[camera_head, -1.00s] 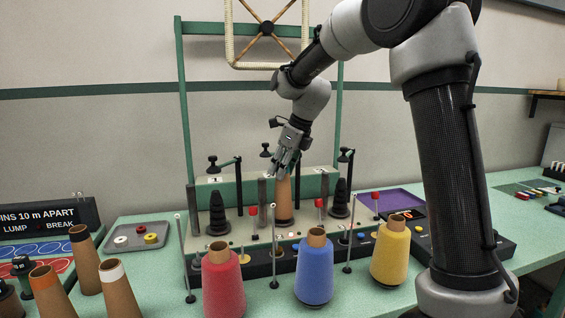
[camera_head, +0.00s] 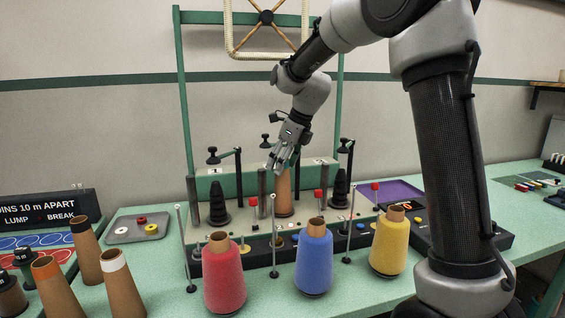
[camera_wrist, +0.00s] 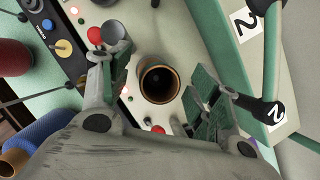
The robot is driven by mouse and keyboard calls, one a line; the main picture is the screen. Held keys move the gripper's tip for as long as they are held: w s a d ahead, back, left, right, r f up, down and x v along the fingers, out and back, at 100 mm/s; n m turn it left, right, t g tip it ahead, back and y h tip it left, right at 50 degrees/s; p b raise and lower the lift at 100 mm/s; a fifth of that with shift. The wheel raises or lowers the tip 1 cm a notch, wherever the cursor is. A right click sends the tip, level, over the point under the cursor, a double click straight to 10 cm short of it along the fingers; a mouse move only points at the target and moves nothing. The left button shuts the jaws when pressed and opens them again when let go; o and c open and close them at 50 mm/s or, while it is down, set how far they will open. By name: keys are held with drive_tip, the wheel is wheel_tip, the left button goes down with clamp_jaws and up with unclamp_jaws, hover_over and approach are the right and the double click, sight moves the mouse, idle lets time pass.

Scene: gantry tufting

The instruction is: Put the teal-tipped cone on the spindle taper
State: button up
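A bare brown cone (camera_head: 284,196) stands upright at the middle station, number 2, of the green machine, where the taper beneath it is hidden. My gripper (camera_head: 283,163) is just above and around the cone's top. In the wrist view the cone's open round mouth (camera_wrist: 159,82) lies between my fingers (camera_wrist: 158,90), which are spread with gaps on both sides. I cannot make out a teal tip; the top is partly behind my fingers in the head view. Black stepped spindle tapers (camera_head: 218,205) and (camera_head: 340,190) stand bare at the left and right stations.
Red (camera_head: 224,275), blue (camera_head: 314,262) and yellow (camera_head: 390,245) yarn cones stand in front, among thin upright rods. Brown cones with dark (camera_head: 79,224), orange (camera_head: 46,268) and white (camera_head: 113,261) tips stand at the left. Posts and tension arms crowd the middle cone.

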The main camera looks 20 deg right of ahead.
drive_tip(key=s+d+r+n, duration=0.3)
drive_tip(key=r, duration=0.8)
drive_tip(key=s+d+f+n+h, duration=0.1)
drive_tip(key=s+d+f+n, duration=0.2)
drive_tip(key=s+n, duration=0.5)
drive_tip(key=s+d+f+n+h, duration=0.1)
drive_tip(key=s+d+f+n, duration=0.2)
drive_tip(key=s, duration=1.1)
drive_tip(key=s+d+f+n+t+h, duration=0.1)
drive_tip(key=s+d+f+n, duration=0.2)
drive_tip(key=s+d+n, duration=0.3)
drive_tip(key=s+n, duration=0.5)
drive_tip(key=n, duration=0.2)
drive_tip(key=shift+f, duration=0.3)
